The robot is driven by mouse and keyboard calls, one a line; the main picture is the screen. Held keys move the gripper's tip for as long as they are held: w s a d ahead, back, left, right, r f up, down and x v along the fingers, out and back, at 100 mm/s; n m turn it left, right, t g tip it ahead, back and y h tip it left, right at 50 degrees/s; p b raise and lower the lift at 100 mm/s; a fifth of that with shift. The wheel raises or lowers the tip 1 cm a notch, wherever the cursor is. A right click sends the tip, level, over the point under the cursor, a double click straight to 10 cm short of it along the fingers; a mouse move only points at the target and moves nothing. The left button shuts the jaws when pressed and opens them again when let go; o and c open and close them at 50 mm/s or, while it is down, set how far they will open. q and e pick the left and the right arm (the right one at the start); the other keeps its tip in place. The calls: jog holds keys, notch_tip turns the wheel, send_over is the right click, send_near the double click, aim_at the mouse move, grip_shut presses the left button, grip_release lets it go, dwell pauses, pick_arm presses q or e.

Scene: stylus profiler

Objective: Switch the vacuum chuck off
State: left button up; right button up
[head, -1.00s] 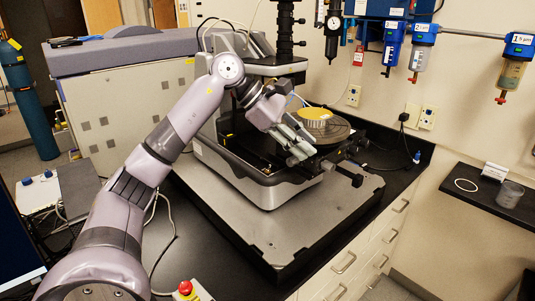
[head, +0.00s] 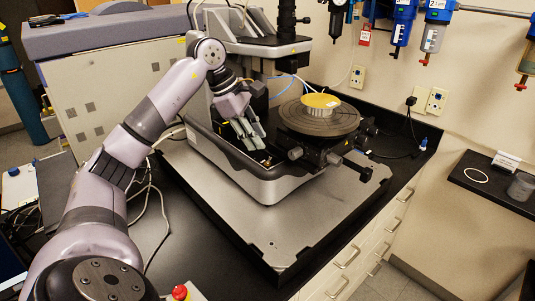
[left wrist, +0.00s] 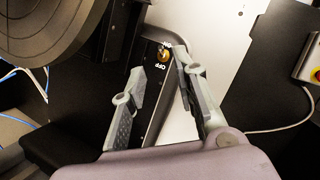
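The toggle switch (left wrist: 163,55) shows in the left wrist view as a small brass-coloured part on a dark panel, with OFF printed below it and another label above it. Which way its lever leans is too small to tell. My left gripper (left wrist: 158,62) is open and empty, its two grey fingertips on either side of the switch in that view. Contact cannot be made out. In the head view the left gripper (head: 250,135) points down over the instrument's dark inner base. The round stage (head: 290,117) carries a gold disc (head: 320,101). My right gripper is not seen.
The stage knobs (head: 330,158) stick out at the front right of the instrument. The microscope column (head: 287,25) rises behind the gripper. A red stop button (head: 180,292) sits at the front edge. The grey plate (head: 300,215) in front is clear.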

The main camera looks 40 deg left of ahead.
aim_at(269, 159)
pick_arm(q)
jog(key=x, duration=0.2)
jog(key=p+x, duration=0.1)
jog(key=x, duration=0.2)
jog(key=shift+d+f, duration=0.25)
jog(key=shift+d, duration=0.05)
jog(key=shift+w+f, duration=0.3)
jog(key=shift+f, duration=0.25)
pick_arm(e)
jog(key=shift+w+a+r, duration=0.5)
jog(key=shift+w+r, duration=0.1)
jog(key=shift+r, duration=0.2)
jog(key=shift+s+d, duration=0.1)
pick_arm(q)
jog(key=shift+d, duration=0.1)
jog(key=shift+c, duration=0.5)
grip_shut()
